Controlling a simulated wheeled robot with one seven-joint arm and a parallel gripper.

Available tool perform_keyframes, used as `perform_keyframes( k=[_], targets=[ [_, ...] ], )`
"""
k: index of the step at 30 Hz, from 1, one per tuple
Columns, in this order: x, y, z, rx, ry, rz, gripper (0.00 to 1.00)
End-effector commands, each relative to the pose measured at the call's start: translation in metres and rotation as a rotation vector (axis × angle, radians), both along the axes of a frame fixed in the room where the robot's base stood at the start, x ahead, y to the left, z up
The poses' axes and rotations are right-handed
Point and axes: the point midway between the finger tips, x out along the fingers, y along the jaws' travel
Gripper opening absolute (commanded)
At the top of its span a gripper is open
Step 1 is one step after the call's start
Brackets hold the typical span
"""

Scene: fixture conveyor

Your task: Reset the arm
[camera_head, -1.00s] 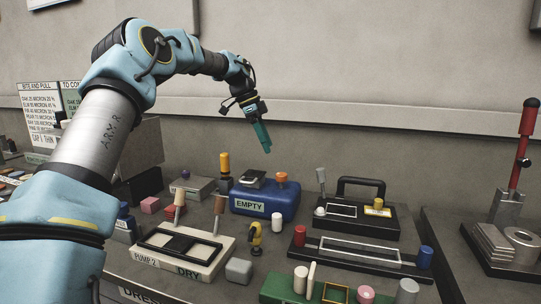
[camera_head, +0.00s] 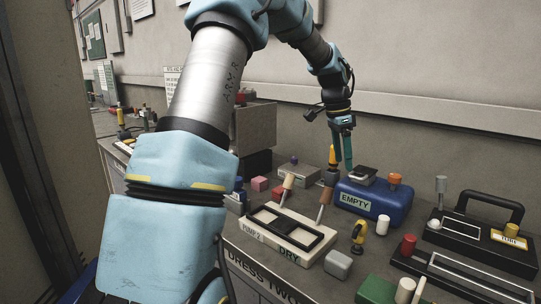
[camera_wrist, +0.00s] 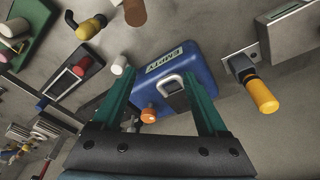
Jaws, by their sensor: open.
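My gripper (camera_head: 343,150) hangs from my blue arm over the back of the bench, fingers pointing down, above the blue box (camera_head: 397,210) marked EMPTY. In the wrist view my gripper (camera_wrist: 160,92) shows two green fingers spread apart, with nothing held between them. The blue box (camera_wrist: 203,62) lies beyond and between the fingers in that view, with a dark part and an orange knob on it. The fingers look apart from the box.
A cream fixture marked PUMP 2 and DRY (camera_head: 318,235) stands in front, with upright handles. A yellow-handled tool (camera_head: 358,236), a grey block (camera_head: 338,264) and a black handled fixture (camera_head: 440,226) crowd the bench. A wall rises behind.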

Motion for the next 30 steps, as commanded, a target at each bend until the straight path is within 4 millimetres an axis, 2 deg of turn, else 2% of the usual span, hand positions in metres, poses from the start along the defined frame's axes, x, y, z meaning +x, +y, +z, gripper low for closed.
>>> perform_keyframes(
  k=[1,5,9,12,15,18,21,30],
  targets=[
    [-0.010,0.029,-0.007,0.029,-0.002,0.107,0.76],
    [-0.037,0.099,-0.026,0.074,-0.010,0.404,0.76],
    [-0.080,0.173,-0.045,0.097,-0.014,0.738,0.76],
    [-0.117,0.217,-0.058,0.095,-0.012,0.962,0.76],
    [-0.150,0.249,-0.068,0.087,-0.009,1.144,0.76],
    [-0.175,0.268,-0.076,0.076,-0.004,1.269,0.76],
    [-0.188,0.276,-0.080,0.070,-0.001,1.335,0.76],
    [-0.192,0.279,-0.081,0.068,0.002,1.355,0.76]
  ],
)
